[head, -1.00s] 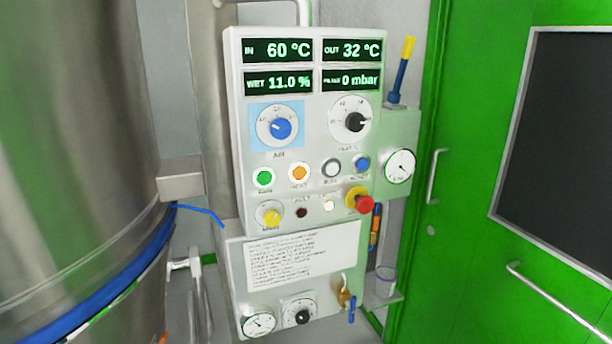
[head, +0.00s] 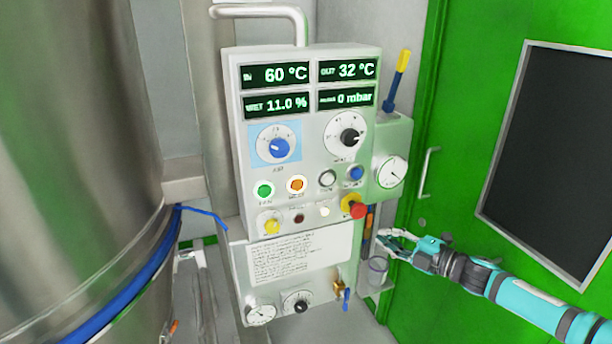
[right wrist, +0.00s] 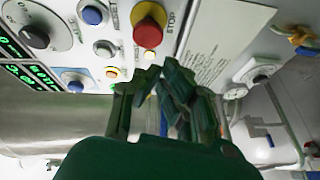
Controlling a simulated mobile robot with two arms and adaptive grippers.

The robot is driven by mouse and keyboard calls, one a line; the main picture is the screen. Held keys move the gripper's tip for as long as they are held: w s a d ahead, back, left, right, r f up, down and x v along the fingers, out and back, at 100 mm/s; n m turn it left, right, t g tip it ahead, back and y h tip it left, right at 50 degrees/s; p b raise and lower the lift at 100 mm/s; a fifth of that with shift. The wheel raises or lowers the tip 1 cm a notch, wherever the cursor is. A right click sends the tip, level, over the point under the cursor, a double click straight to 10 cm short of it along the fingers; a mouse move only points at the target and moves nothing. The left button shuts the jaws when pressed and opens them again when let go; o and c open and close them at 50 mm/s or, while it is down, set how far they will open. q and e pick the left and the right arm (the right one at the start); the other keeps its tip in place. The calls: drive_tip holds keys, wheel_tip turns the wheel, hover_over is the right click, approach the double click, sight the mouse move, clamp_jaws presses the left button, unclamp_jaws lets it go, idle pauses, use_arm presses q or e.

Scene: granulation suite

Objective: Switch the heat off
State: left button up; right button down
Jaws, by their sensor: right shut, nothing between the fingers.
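The control panel (head: 300,215) stands upright in the middle of the head view. Its orange heat button (head: 297,184) is lit, right of the green lit button (head: 264,189). The black heat knob (head: 350,137) sits above, under the displays; it also shows in the right wrist view (right wrist: 35,37). My right gripper (head: 386,239) is shut and empty, right of the panel's lower part and below the red stop button (head: 359,211). In the right wrist view, its dark fingers (right wrist: 162,82) point toward the panel, below the red stop button (right wrist: 149,26). My left gripper is not in view.
A large steel vessel (head: 75,150) with a blue band fills the left. A gauge box (head: 391,172) and a cup (head: 377,271) sit at the panel's right side. A green door (head: 460,150) with a dark window is at right. Space before the panel's buttons is clear.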

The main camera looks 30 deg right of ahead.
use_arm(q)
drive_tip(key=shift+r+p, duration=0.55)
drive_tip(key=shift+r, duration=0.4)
use_arm(e)
drive_tip(key=w+a+r+n+g+y, duration=0.1)
drive_tip(key=a+r+n+y, duration=0.4)
drive_tip(key=a+r, duration=0.5)
drive_tip(key=shift+a+r+n+y, duration=0.15)
drive_tip(key=shift+r+n+y, duration=0.25)
drive_tip(key=shift+r+n, duration=0.15)
drive_tip(key=shift+w, duration=0.1)
approach(297, 185)
drive_tip(key=shift+w+a, duration=1.85)
drive_tip(key=shift+a, duration=0.85)
drive_tip(key=shift+w+d+r, duration=0.1)
drive_tip(key=shift+w+r, duration=0.1)
drive_tip(key=shift+w, duration=0.35)
